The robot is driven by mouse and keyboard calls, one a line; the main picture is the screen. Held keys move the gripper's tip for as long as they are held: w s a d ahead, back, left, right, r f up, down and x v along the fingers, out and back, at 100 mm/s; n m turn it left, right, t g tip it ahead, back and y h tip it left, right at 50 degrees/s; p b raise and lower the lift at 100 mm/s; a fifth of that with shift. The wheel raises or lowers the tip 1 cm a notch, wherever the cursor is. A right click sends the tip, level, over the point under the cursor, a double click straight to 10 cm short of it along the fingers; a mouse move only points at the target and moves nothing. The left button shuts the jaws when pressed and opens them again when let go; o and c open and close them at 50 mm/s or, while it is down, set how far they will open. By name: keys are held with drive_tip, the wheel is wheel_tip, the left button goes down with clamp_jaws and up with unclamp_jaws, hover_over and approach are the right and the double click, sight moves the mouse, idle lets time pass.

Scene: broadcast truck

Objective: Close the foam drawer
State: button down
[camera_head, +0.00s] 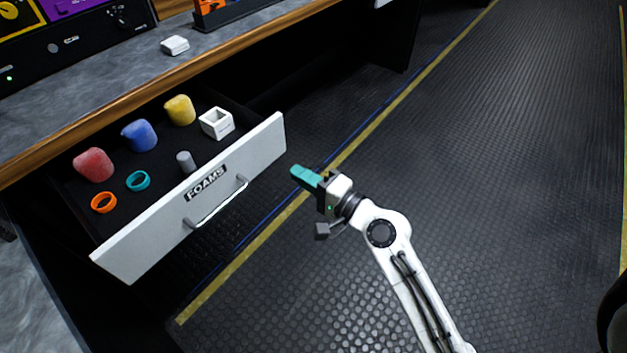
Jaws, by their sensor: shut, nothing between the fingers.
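The foam drawer (130,251) stands pulled out from under the counter, its white front labelled FOAMS with a metal bar handle (219,207). Inside lie a red foam (93,165), a blue foam (139,135), a yellow foam (180,110), an orange ring (103,203), a teal ring (138,181), a grey cylinder (185,162) and a white square box (216,124). My gripper (297,173) has teal fingers and is shut and empty. It is just right of the drawer front's right end, apart from it and from the handle.
The grey counter (120,73) with a wooden edge runs above the drawer and carries a small white block (175,45), a black rack and control panels. The ribbed dark floor (480,150) to the right is clear, with yellow and blue lines along it.

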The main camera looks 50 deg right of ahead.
sight(263, 152)
drive_tip(key=w, duration=0.8)
drive_tip(key=shift+w+p, duration=0.3)
drive_tip(key=shift+p, duration=0.05)
